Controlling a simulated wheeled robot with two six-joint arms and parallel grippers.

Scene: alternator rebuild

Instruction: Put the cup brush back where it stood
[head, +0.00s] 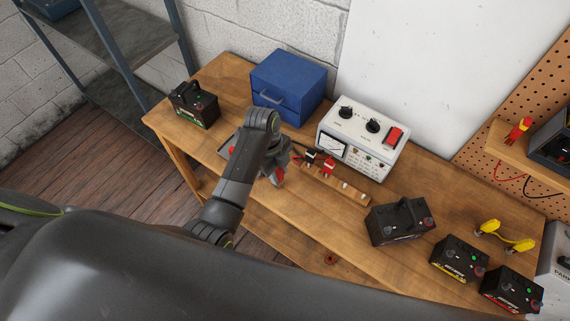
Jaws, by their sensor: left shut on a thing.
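My left gripper (276,171) is over the middle of the wooden workbench (205,143), beside the wooden rack (352,194). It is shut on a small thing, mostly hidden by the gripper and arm. A red part shows at the jaws; it appears to be the cup brush, but its shape is too small to make out. No other cup brush shows on the bench. My right gripper is not in view.
A blue box (290,83) and a white test meter (360,138) stand behind the gripper. Red and black clips (322,162) lie by the rack. Black batteries stand at left (194,104) and right (401,221).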

